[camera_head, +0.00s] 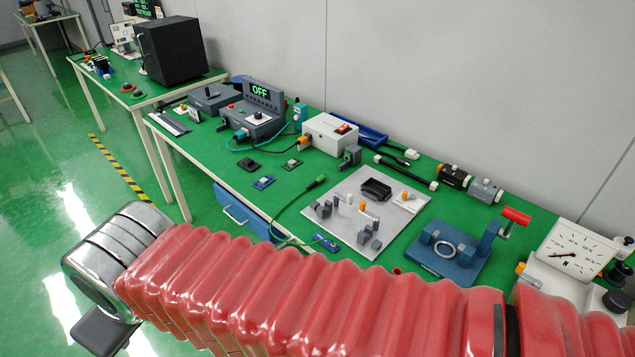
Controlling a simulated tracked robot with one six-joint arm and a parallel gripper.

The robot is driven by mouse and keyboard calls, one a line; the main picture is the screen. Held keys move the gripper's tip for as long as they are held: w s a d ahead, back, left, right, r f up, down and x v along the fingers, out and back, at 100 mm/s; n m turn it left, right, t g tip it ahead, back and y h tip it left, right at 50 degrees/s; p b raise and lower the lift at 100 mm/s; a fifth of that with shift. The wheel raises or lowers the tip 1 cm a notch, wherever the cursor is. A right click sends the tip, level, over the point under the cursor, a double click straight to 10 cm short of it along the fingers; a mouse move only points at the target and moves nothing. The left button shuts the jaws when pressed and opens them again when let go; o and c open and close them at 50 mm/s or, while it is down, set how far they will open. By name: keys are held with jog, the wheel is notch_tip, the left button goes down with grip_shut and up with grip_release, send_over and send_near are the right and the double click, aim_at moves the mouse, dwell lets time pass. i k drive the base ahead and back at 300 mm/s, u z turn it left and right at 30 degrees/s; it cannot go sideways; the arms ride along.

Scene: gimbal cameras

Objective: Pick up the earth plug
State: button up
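A green plug (317,182) on a green cable, which looks like the earth plug, lies on the green table top left of the light grey plate. Its cable runs down toward the table's front edge. My arm in a red ribbed sleeve crosses the bottom of the view, in front of the table. Its metal wrist is at the lower left, with a dark part of my gripper (104,332) below it. That part is well away from the plug, and I cannot make out the fingers.
The grey plate (335,235) carries several small blocks. A white box (329,134) with a red switch stands behind the plug. A blue vice-like device (445,250) and a dial gauge (572,252) stand at right. A blue case (240,212) is by the table's front edge.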

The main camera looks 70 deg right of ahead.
aim_at(320, 177)
jog(key=u, duration=0.05)
jog(key=i, duration=2.25)
jog(key=z, duration=3)
